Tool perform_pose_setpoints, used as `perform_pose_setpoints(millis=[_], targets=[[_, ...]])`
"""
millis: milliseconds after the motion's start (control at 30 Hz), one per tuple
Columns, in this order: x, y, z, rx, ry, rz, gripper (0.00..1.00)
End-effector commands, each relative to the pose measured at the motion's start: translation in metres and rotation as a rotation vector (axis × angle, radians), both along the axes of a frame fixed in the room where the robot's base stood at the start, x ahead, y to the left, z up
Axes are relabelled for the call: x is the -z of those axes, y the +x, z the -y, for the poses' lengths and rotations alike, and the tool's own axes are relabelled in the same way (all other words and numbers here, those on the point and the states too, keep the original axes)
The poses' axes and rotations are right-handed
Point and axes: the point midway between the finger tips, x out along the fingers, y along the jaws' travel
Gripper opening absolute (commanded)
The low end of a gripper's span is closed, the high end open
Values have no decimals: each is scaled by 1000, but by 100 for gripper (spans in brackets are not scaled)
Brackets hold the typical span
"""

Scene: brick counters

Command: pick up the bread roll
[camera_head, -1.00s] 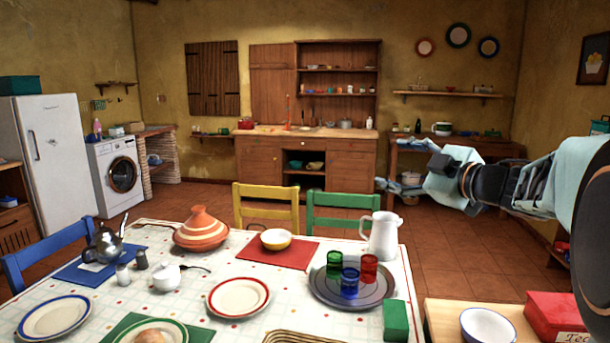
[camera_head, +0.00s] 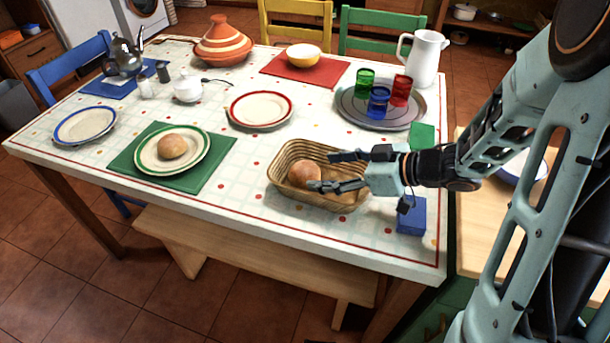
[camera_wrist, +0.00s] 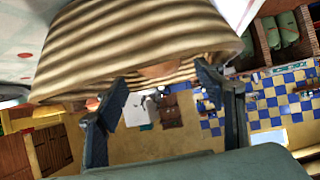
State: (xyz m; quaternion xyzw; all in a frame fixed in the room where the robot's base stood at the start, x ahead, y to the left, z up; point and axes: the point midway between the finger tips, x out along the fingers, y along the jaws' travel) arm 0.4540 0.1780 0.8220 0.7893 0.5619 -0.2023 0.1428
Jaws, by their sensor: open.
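A round brown bread roll (camera_head: 305,174) lies in the left part of a wicker basket (camera_head: 290,200) near the table's front edge. Another roll (camera_head: 172,146) sits on a green-rimmed plate on the green mat. My gripper (camera_head: 323,171) reaches in from the right over the basket. Its fingers are spread and empty, with the tips close to the basket roll; I cannot tell whether they touch it. In the wrist view the striped basket wall (camera_wrist: 140,35) fills the top, between and beyond my open gripper (camera_wrist: 160,92). Fingers and palm hide part of the basket's inside.
A blue block (camera_head: 411,216) stands right of the basket, below my wrist. A tray (camera_head: 350,115) with three coloured glasses, a white jug (camera_head: 425,55) and a green block (camera_head: 422,136) stand behind. A red-rimmed plate (camera_head: 261,109) is to the left. The table's front edge is close.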

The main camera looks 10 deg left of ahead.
Motion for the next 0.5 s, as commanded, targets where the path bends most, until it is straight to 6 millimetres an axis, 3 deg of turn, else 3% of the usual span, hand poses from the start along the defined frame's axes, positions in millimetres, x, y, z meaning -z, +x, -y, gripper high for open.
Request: perform_pose_setpoints(millis=[333,500], targets=[[24,12,-36,-2,1,2,63],[27,16,-44,2,0,1,63]])
